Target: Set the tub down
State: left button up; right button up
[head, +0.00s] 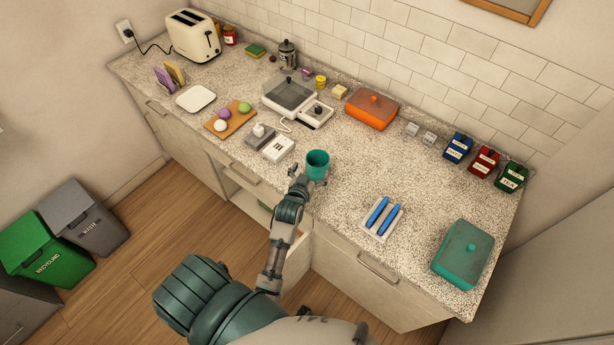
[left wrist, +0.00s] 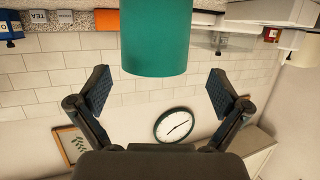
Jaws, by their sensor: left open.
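The teal tub (head: 317,166) appears to stand upright on the speckled counter (head: 345,210), near its front edge. My left gripper (head: 303,182) is just in front of it, reaching in over the counter edge. In the left wrist view, which is upside down, the tub (left wrist: 158,38) hangs from the top centre, beyond and between the two spread fingers of my left gripper (left wrist: 160,88). A gap shows between each finger and the tub, so the gripper is open and holds nothing. My right gripper is not in view.
A tray with blue sticks (head: 382,217) and a teal lidded dish (head: 463,254) lie to the right.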

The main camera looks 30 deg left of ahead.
pick_arm(q)
jog(key=s+d+f+m+g+h, duration=0.1)
jog(key=s+d+f+m+g, duration=0.2)
jog(key=s, duration=0.7)
jog(key=s+d+f+g+h, duration=0.2)
jog(key=s+d+f+g, duration=0.15)
jog(key=s+d, duration=0.4)
jog(key=s+d+f+m+g+h, duration=0.1)
jog(key=s+d+f+m+g, duration=0.2)
jog(key=s, duration=0.9)
notch_tip(320, 180, down, 25)
jog(key=g+b, duration=0.2)
jog(key=s+a+f+g+b, duration=0.1)
jog(key=s+a+f+b, duration=0.1)
jog(key=s+f, duration=1.7)
jog(key=shift+a+f+n+g, duration=0.35)
jog(key=shift+a+f, duration=0.25)
jog(key=shift+f, duration=0.3)
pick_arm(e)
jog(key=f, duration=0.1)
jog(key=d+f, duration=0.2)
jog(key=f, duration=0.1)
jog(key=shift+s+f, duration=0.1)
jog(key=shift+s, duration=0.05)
